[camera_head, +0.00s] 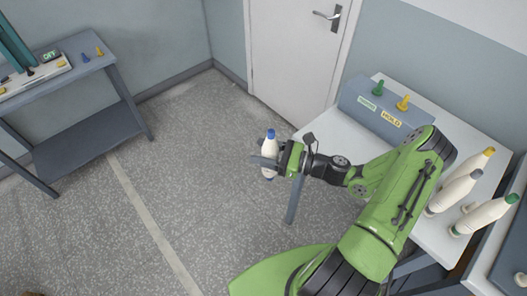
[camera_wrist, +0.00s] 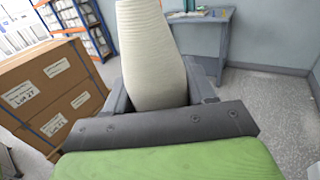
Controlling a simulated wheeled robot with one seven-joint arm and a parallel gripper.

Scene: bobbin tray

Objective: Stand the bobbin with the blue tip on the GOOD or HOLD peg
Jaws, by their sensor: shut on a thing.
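My gripper (camera_head: 267,161) is shut on the white bobbin with the blue tip (camera_head: 270,147). It holds the bobbin roughly upright, blue tip up, in the air over the open floor left of the white table. In the wrist view the pale bobbin body (camera_wrist: 150,55) stands between my fingers (camera_wrist: 158,95); its tip is out of that frame. A grey block (camera_head: 357,96) at the back of the table carries a green peg (camera_head: 378,88) behind a green label and a yellow peg (camera_head: 403,103) behind the HOLD label. Both pegs look empty.
Bobbins with yellow (camera_head: 473,170), grey (camera_head: 454,193) and green (camera_head: 483,215) tips stand at the right of the table (camera_head: 350,139). A grey bench (camera_head: 55,85) with a gauge is at the left. Cardboard boxes (camera_wrist: 50,90) show in the wrist view. The floor between is clear.

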